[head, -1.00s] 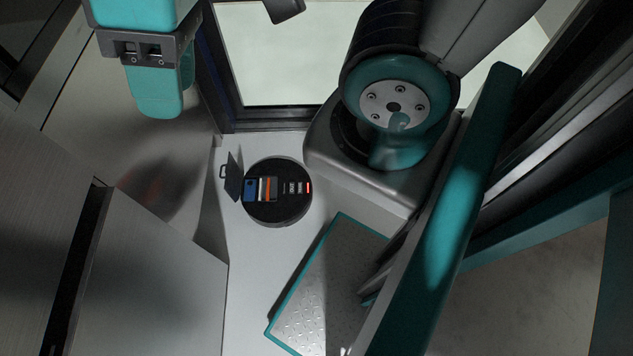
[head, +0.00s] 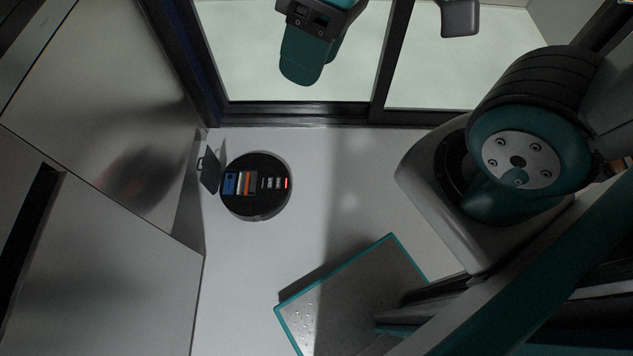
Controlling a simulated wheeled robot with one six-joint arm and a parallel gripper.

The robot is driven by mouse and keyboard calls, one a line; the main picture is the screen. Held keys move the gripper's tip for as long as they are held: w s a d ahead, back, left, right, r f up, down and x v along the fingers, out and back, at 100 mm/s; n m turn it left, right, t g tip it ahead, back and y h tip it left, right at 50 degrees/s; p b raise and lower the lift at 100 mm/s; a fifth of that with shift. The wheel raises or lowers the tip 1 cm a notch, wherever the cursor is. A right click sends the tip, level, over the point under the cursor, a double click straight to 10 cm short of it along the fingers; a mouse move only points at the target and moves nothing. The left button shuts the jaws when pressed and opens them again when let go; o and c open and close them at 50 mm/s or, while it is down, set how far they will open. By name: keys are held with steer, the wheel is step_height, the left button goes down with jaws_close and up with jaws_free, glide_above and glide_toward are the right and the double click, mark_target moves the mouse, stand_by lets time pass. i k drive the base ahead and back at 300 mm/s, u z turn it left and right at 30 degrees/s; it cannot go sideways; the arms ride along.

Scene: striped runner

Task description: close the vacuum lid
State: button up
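The robot vacuum (head: 254,208) is a round black disc on the pale floor, left of the picture's middle. Its lid (head: 210,171) is a dark grey flap at the left side of the disc. It stands open, tilted up and outward, with a small loop handle (head: 201,163) on its outer edge. The opened top shows blue, white and orange parts, small pale labels and a red light. I cannot make out my gripper's fingers in the head view. Teal and grey parts of my arm show at the top and right, well apart from the vacuum.
Metal cabinet fronts (head: 110,255) stand close to the left of the vacuum. A dark-framed glass door (head: 300,112) lies behind it. My own teal-edged base plate is at the lower middle. Pale floor to the right of the vacuum is clear.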

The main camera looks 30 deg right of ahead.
mark_target(211, 173)
steer(key=z, duration=0.15)
steer(key=k, duration=1.1)
steer(key=u, duration=1.1)
steer(key=i, duration=1.4)
steer(key=z, duration=0.55)
steer(key=i, duration=0.45)
steer(key=z, duration=0.35)
